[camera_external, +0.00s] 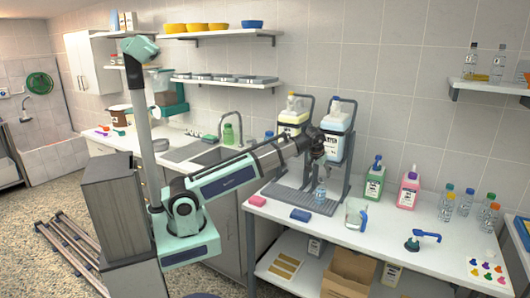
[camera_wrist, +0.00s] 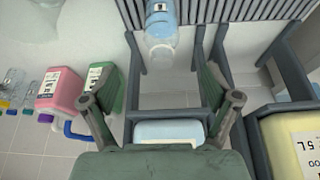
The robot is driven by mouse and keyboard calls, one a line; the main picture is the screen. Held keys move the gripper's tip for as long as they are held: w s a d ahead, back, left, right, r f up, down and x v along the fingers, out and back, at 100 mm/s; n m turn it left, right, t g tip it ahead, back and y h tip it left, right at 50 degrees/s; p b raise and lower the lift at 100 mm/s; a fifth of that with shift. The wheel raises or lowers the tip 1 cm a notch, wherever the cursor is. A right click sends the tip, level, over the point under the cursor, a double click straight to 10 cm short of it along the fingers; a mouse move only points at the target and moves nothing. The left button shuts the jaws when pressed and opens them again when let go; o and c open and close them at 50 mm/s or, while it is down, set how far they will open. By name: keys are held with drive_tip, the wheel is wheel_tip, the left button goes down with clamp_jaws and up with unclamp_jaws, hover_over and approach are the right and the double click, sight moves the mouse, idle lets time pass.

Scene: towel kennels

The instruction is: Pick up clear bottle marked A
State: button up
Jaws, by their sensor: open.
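A small clear bottle (camera_external: 320,195) with a pale blue tint stands on the grey ribbed tray (camera_external: 298,199) on the worktop. In the wrist view this bottle (camera_wrist: 160,35) is at the top centre, with a small label whose letter is too small to read surely. My gripper (camera_external: 319,160) is above the bottle in the external view. In the wrist view its two fingers (camera_wrist: 160,85) are spread wide with nothing between them; the bottle lies beyond the fingertips, apart from them.
Two large jugs, yellow (camera_external: 294,115) and blue-white (camera_external: 336,130), sit in dark frames behind my gripper. Two sponges (camera_external: 300,215) lie in front.

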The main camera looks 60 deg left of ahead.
sight(321, 182)
drive_tip(key=p+x, duration=0.1)
drive_tip(key=x, duration=0.6)
drive_tip(key=shift+w+f, duration=0.15)
drive_tip(key=shift+f, duration=0.2)
drive_tip(key=shift+p+x, duration=0.9)
drive_tip(key=shift+x, duration=1.7)
drive_tip(key=shift+a, duration=0.15)
drive_tip(key=c, duration=1.5)
drive_tip(key=shift+r, duration=0.1)
